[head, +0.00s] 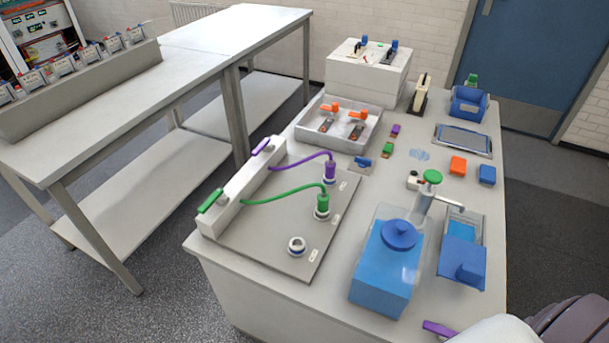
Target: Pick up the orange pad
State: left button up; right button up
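The orange pad (458,166) is a small orange block lying on the right part of the white worktop. It sits just left of a similar blue block (487,175), with a small gap between them. Nothing covers it and nothing holds it. Neither gripper's fingers can be made out in the head view. A white rounded part and a dark grey part, which look like my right arm, show at the bottom right corner, well apart from the pad.
Behind the pad are a framed tray (462,140) and a blue holder (468,104). A cable board (265,245) lies left. A purple piece (439,328) shows at the near edge.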

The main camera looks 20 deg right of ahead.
aim_at(458, 166)
jog(key=z, duration=1.8)
jog(key=l+u, duration=0.15)
jog(key=l, duration=0.4)
jog(key=l+u, duration=0.15)
jog(key=l, duration=0.4)
jog(key=k+l+u, duration=0.1)
jog(key=l, duration=0.45)
jog(key=k+l+u, duration=0.15)
jog(key=l, duration=0.4)
jog(key=i+l+u, duration=0.2)
jog(key=l, duration=0.2)
jog(key=i+l+u, duration=0.15)
jog(key=l, duration=0.2)
jog(key=i+l+u, duration=0.2)
jog(key=l, duration=0.25)
jog(key=l+u, duration=0.15)
jog(key=l, duration=0.25)
